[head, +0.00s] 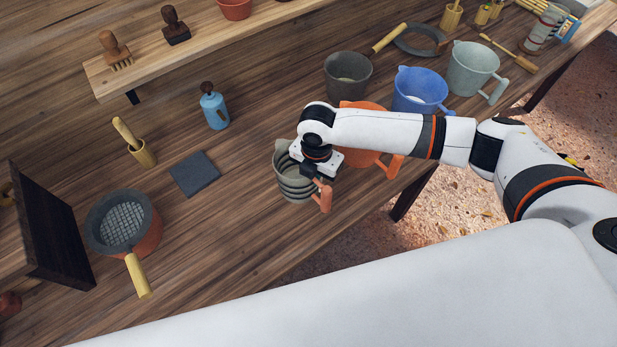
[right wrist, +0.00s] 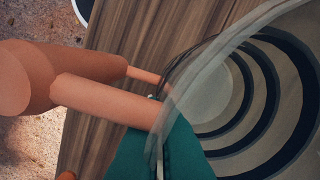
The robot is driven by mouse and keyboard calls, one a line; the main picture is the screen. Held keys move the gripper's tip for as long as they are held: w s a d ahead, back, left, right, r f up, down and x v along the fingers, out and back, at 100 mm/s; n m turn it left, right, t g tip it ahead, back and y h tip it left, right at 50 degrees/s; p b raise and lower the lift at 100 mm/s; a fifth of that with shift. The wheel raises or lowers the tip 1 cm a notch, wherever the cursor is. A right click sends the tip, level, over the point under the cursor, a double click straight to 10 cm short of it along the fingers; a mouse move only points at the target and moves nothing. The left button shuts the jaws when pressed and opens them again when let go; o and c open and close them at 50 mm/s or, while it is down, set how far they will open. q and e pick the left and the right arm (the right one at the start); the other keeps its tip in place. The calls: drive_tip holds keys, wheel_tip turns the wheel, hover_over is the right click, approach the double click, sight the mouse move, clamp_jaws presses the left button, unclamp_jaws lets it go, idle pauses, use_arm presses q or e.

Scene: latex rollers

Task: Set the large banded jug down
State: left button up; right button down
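The large banded jug (head: 283,169) is grey with dark bands and an orange handle (head: 323,196). It appears upright at the table's front part; I cannot tell whether its base touches the wood. My right gripper (head: 316,177) is over its handle side and partly hides its mouth. In the right wrist view the teal fingers of the right gripper (right wrist: 163,130) are close together with the clear wall of the banded jug (right wrist: 232,115) between them, at the rim beside the handle (right wrist: 105,101). My left gripper is out of view.
An orange jug (head: 361,157) stands close by, partly behind my right arm. A blue jug (head: 418,91), pale grey jug (head: 472,67) and dark pot (head: 347,76) stand farther right. A dark slate (head: 195,173) and sieve (head: 125,222) lie left. Bare wood (head: 232,222) is left of the banded jug.

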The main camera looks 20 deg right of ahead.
wheel_tip(320, 180, up, 10)
drive_tip(key=shift+b, duration=0.85)
drive_tip(key=s+d+r+m, duration=0.2)
drive_tip(key=s+m, duration=0.2)
drive_tip(key=m, duration=0.9)
drive_tip(key=s+d+r+m+b, duration=0.1)
drive_tip(key=s+d+r+m, duration=0.1)
drive_tip(key=m, duration=1.1)
drive_tip(key=shift+s+d+r+m, duration=0.35)
drive_tip(key=shift+s+d, duration=0.35)
drive_tip(key=shift+s, duration=0.25)
drive_tip(key=shift+w, duration=0.1)
